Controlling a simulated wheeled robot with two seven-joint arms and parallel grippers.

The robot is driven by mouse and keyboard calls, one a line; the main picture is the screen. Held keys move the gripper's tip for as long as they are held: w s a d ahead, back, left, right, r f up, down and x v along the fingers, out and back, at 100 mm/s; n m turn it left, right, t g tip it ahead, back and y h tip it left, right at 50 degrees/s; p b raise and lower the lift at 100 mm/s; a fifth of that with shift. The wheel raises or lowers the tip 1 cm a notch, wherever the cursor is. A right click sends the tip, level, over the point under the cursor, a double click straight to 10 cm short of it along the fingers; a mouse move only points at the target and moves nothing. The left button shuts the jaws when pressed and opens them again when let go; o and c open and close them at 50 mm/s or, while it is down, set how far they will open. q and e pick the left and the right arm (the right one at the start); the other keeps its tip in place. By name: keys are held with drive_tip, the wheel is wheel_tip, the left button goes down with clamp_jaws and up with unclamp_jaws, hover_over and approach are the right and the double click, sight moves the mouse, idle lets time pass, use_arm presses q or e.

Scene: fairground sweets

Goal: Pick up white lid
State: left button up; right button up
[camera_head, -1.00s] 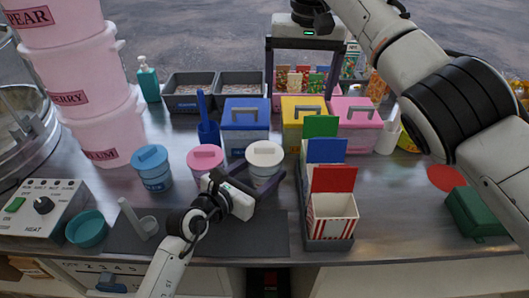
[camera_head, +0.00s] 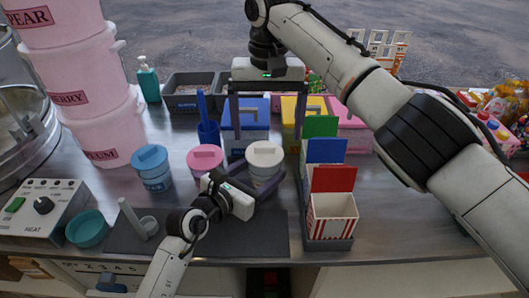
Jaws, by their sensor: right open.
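The white lid (camera_head: 264,152) sits on a small pale tub (camera_head: 264,176) in the middle of the counter. My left gripper (camera_head: 262,174) comes from the front left, with one dark finger on each side of this tub, below the lid. It appears shut on the tub, though the contact is partly hidden. My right gripper (camera_head: 266,135) points down from above, behind the white lid. Its two long dark fingers are wide apart with nothing between them held, and the lid is clear of them.
A pink-lidded tub (camera_head: 205,156) and a blue-lidded tub (camera_head: 151,158) stand to the left. A blue scoop holder (camera_head: 208,131) is close behind. Coloured card boxes and a striped carton (camera_head: 332,217) stand right. A blue bin (camera_head: 246,112) and a yellow bin (camera_head: 289,107) stand behind.

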sight(264, 147)
drive_tip(key=f, duration=0.5)
drive_tip(key=shift+a, duration=0.35)
drive_tip(key=shift+r, duration=0.1)
drive_tip(key=shift+c, duration=0.2)
drive_tip(key=c, duration=1.1)
